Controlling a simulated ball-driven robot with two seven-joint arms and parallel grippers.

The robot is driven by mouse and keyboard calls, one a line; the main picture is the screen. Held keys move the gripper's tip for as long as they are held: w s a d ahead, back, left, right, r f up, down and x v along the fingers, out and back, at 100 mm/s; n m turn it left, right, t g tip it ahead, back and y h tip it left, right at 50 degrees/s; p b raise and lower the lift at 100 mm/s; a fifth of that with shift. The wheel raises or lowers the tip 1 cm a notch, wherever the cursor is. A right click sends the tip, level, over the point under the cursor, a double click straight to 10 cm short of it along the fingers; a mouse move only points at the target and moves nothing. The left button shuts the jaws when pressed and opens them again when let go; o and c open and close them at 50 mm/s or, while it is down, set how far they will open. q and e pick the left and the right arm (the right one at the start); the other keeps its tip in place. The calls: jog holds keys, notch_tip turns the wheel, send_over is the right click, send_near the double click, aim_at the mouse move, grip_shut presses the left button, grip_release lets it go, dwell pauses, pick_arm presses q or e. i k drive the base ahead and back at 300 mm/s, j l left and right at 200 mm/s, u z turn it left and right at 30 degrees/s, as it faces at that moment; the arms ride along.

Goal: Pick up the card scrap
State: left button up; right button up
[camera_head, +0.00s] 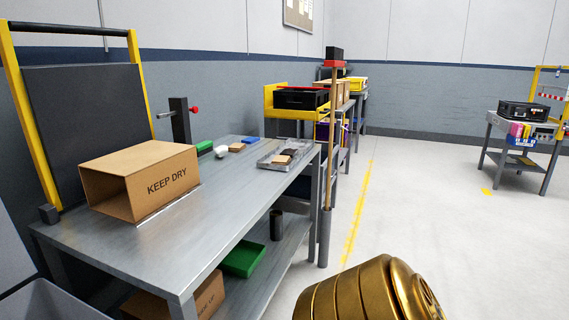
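Two small tan pieces lie at the far end of the grey metal workbench (150,258). One tan piece (236,148) lies on the bare top near the back edge. The other tan piece (282,159) lies in a shallow grey tray (265,162), beside dark items. Either could be the card scrap; they are too small to tell apart surely. Neither of my grippers is in view.
An open cardboard box (150,180) marked KEEP DRY stands on the near bench top. A white lump (221,151) and a green item (204,146) lie behind the tray. A green bin (243,258) sits below.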

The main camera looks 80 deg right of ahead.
aim_at(283, 160)
jog(key=z, duration=2.4)
